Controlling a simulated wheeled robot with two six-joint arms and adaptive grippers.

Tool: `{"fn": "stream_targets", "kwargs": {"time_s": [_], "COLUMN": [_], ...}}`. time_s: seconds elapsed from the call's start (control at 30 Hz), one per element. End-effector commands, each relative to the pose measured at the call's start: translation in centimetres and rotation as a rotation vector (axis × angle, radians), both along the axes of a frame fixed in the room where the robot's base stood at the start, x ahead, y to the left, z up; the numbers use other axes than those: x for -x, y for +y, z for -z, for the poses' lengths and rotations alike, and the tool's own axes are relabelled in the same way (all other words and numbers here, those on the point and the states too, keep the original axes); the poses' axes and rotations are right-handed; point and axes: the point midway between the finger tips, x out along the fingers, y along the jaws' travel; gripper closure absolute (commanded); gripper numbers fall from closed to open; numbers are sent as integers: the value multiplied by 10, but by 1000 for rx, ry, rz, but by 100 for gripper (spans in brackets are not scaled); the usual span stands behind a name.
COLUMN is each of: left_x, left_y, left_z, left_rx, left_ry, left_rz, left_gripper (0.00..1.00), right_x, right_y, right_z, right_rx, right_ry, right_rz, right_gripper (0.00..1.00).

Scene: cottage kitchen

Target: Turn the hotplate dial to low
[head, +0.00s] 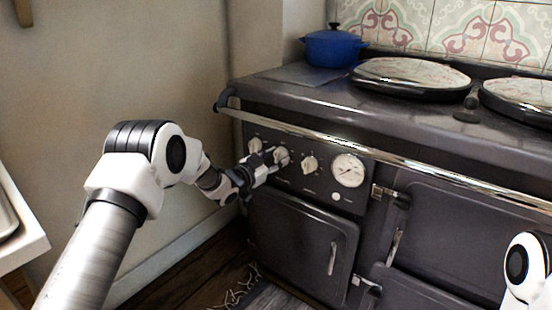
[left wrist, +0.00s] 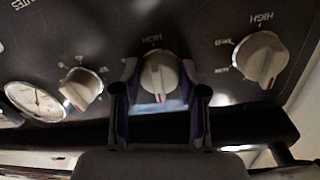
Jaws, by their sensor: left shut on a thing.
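The range's dark control panel (head: 325,189) carries three cream dials in a row. My left gripper (head: 262,168) is shut on the middle dial (head: 282,155). In the left wrist view, this dial (left wrist: 158,70) sits between the two fingers, which partly hide its sides. Its red mark points towards the bottom of that picture, away from the word HIGH at the top. The left dial (head: 255,145) and the right dial (head: 310,164) are free. I cannot read which dial is named for the hotplate. My right gripper is outside both views.
A round white gauge (head: 348,170) is right of the dials. A chrome rail (head: 390,160) runs along the range front above the panel. A blue pot (head: 332,48) and two round lids (head: 411,77) are on top. A pale counter edge (head: 22,232) is at far left.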

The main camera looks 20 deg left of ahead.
Motion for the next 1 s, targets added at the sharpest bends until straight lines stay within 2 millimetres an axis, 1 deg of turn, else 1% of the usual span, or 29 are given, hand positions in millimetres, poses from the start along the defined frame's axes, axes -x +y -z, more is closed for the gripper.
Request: {"fn": "stream_targets", "kwargs": {"time_s": [0.17, 0.47, 0.8, 1.0], "left_x": [0, -1, -1, -1], "left_y": [1, 1, 1, 1], "left_z": [-2, -3, -3, -4], "left_rx": [-105, -361, -653, -782], "left_ry": [-39, -133, -239, -286], "left_rz": [-1, 0, -1, -1], "left_gripper": [93, 93, 93, 93], "right_x": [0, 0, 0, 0], "right_y": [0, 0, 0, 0], "right_z": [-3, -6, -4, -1], "right_rx": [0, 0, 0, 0], "right_ry": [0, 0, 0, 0], "right_rz": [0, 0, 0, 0], "right_gripper": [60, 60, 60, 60]}}
